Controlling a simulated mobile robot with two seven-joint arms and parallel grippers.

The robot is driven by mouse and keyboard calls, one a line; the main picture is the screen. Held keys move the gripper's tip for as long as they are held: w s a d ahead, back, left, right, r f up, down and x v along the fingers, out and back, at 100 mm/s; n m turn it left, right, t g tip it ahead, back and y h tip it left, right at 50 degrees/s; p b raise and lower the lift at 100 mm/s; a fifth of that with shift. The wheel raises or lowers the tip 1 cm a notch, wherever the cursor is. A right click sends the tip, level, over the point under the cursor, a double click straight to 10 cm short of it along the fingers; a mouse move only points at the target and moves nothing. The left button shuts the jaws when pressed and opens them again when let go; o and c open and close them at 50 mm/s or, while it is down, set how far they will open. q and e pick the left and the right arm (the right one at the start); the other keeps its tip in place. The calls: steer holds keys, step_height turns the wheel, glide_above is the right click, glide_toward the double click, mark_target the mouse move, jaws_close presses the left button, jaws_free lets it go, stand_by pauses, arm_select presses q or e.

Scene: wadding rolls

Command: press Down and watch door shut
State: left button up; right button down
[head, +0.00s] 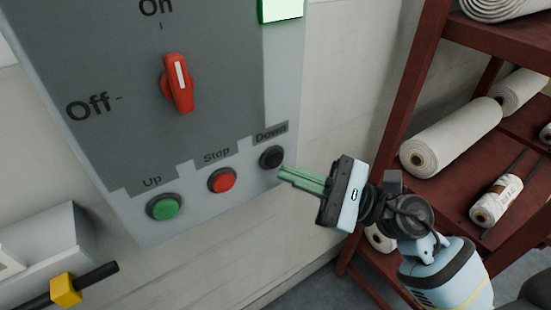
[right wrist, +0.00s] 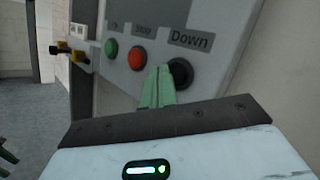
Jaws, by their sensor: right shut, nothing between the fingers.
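The grey control panel (head: 120,60) is on the wall in the head view. Its black Down button (head: 271,157) is at the lower right, beside the red Stop button (head: 222,180) and the green Up button (head: 165,207). My right gripper (head: 281,173) is shut and empty. Its green fingertips are very close to the Down button, just below and right of it; I cannot tell whether they touch. In the right wrist view the fingertips (right wrist: 160,72) are just left of the Down button (right wrist: 180,73). No door shows that I can identify. My left gripper is not seen in the head view.
A red rotary switch (head: 178,84) is above the buttons, pointing toward On. A dark red shelf (head: 409,85) with white wadding rolls (head: 450,138) stands at the right, behind my right arm. A yellow-and-black handle (head: 66,289) sticks out at the lower left.

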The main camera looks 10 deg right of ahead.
steer(key=shift+w, duration=0.15)
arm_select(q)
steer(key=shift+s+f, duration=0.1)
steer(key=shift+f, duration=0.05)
arm_select(e)
steer(key=shift+w+a, duration=0.15)
steer(key=shift+w, duration=0.1)
